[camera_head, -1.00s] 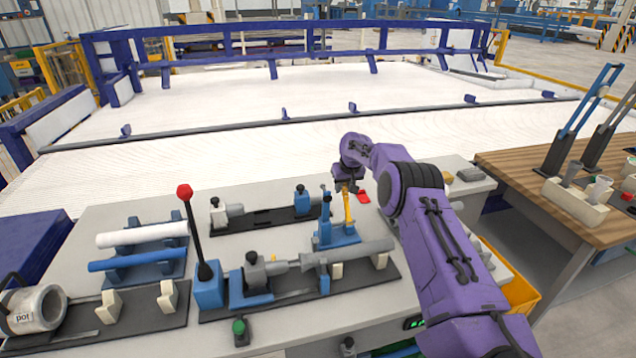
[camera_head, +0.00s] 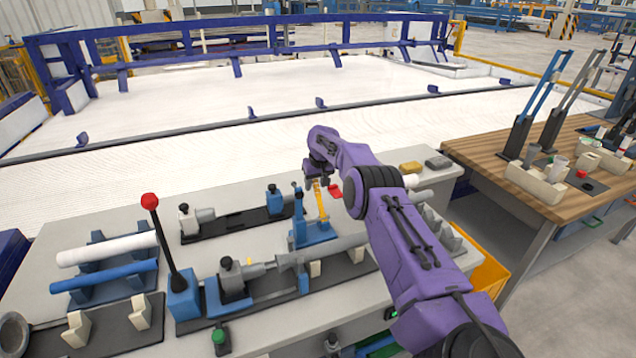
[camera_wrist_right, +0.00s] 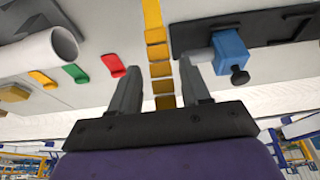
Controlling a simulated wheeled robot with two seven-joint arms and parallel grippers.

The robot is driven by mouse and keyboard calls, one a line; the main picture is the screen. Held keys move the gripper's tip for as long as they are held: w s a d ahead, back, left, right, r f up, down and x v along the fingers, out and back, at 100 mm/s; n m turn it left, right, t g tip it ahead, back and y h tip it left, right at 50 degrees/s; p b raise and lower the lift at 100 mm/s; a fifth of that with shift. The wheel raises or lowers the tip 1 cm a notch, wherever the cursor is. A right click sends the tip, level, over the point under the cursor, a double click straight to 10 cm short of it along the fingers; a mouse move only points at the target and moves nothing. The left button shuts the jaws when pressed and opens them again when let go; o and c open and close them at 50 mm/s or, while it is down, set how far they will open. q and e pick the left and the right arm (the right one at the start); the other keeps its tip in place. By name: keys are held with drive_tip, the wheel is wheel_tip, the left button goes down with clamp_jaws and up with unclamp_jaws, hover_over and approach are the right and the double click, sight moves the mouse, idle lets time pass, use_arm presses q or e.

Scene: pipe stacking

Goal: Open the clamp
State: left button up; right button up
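The clamp has a blue base (camera_head: 313,234) and an upright yellow lever (camera_head: 321,203), and stands at the middle of the grey table in the head view. My right gripper (camera_head: 322,181) is at the top of the yellow lever, on its far side. In the right wrist view, the two fingers of the right gripper (camera_wrist_right: 160,82) are apart, with the yellow segmented lever (camera_wrist_right: 162,86) between them. Gaps show on both sides of it, so the fingers look open around it. My left gripper is not in view.
A blue box with a red-knobbed lever (camera_head: 183,298) stands left of the clamp. A grey pipe (camera_head: 330,248) lies in front of the clamp base. White (camera_head: 108,248) and blue pipes (camera_head: 105,275) rest at left. A wooden table (camera_head: 560,190) stands at right.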

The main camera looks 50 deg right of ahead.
sight(320, 194)
drive_tip(key=shift+a+r, duration=0.15)
drive_tip(key=shift+r, duration=0.15)
drive_tip(key=b+v, duration=0.2)
drive_tip(key=v, duration=0.8)
drive_tip(key=shift+s+f, duration=0.1)
